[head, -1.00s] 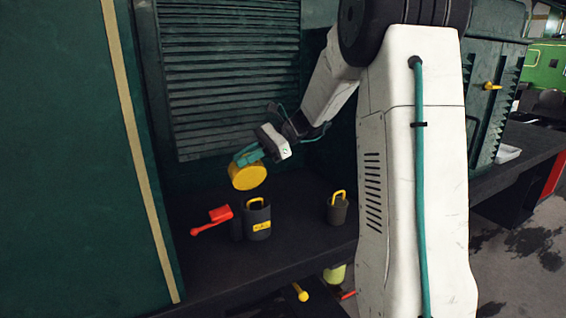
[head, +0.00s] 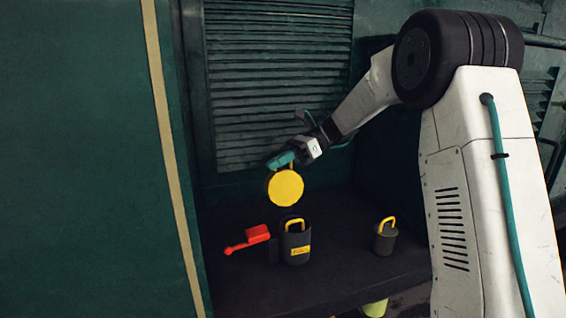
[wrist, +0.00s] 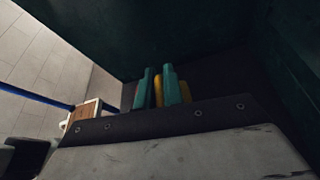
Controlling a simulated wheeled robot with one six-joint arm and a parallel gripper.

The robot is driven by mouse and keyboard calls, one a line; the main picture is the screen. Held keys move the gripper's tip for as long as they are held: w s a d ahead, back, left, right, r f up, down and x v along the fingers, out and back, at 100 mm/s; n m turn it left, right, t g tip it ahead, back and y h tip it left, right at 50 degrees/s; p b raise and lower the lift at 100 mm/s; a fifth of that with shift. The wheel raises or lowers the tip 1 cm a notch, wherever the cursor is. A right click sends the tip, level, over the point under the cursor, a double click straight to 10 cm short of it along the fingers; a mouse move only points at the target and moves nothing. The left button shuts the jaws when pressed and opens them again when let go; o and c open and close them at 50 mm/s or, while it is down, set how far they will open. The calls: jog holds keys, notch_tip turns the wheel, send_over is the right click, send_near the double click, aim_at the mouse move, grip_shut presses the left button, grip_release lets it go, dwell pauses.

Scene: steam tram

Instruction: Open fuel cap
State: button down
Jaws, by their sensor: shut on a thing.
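My gripper (head: 281,160) is shut on a yellow round cap (head: 286,188), holding it by its upper edge. The cap hangs in the air with its flat round face towards the head camera, above and slightly left of a dark canister (head: 297,248). The canister has a yellow handle and a yellow label; its lettering is too small to read surely. In the wrist view, the teal fingers (wrist: 158,88) show with yellow of the cap (wrist: 185,92) between and beside them. Most of the cap is hidden there.
A red tool (head: 252,238) lies left of the canister on the dark shelf (head: 340,270). A dark pot with a yellow handle (head: 384,238) stands to the right. A louvred green panel (head: 265,75) is behind; a green wall (head: 80,150) stands at left.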

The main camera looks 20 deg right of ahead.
jog(key=shift+w, duration=0.15)
jog(key=c, duration=1.5)
grip_release()
jog(key=v, duration=0.8)
jog(key=shift+f, duration=0.1)
